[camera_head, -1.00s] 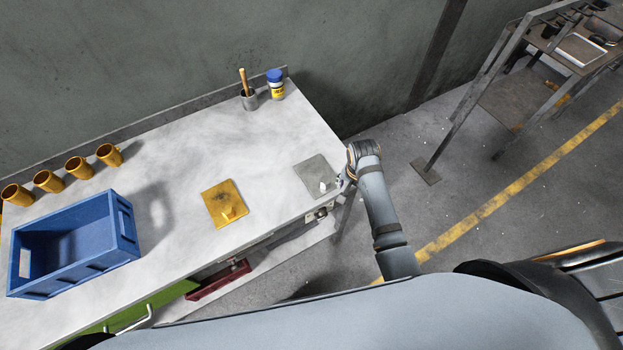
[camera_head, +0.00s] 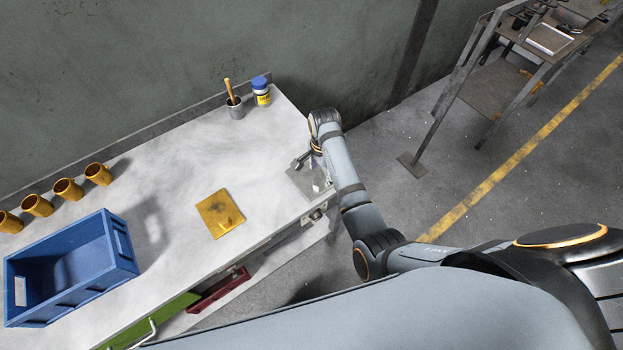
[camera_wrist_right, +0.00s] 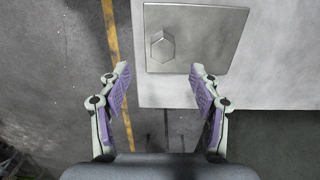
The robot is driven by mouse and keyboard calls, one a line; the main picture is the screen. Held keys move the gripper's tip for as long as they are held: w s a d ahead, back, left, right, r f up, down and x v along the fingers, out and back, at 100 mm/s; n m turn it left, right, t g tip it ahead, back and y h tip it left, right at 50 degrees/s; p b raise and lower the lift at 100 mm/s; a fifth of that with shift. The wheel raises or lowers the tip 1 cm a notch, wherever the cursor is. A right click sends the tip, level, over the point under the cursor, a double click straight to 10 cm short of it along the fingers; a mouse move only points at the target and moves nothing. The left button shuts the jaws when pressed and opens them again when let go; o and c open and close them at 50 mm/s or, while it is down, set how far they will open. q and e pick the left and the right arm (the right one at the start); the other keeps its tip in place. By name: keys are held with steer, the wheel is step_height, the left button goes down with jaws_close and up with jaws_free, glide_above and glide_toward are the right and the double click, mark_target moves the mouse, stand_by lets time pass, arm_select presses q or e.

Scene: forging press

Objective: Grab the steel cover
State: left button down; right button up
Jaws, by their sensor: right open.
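The steel cover (camera_head: 304,178) is a flat grey square plate at the right end of the white table, partly hidden by my right gripper in the head view. In the right wrist view the steel cover (camera_wrist_right: 205,35) lies flat with a hexagonal knob (camera_wrist_right: 163,46) near its left edge. My right gripper (camera_head: 312,168) is at the plate in the head view. In the wrist view my right gripper (camera_wrist_right: 158,88) has its fingers spread and empty, with the knob beyond the gap between the tips. My left gripper is out of view.
A yellow plate (camera_head: 214,209) with a knob lies mid-table. A blue crate (camera_head: 125,262), several orange cups (camera_head: 68,188), a pot with a brush (camera_head: 235,108) and a blue-capped jar (camera_head: 262,98) stand on the white table (camera_head: 190,155). A metal rack (camera_head: 490,100) stands at right.

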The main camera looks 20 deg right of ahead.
mark_target(318, 182)
steer(key=shift+a+f, duration=0.15)
steer(key=shift+f, duration=0.15)
steer(key=f, duration=0.3)
steer(key=f+p, duration=0.1)
steer(key=shift+a+f, duration=0.25)
steer(key=shift+f, duration=0.05)
jaws_close()
steer(key=shift+w+r, duration=0.1)
steer(key=shift+r, duration=0.05)
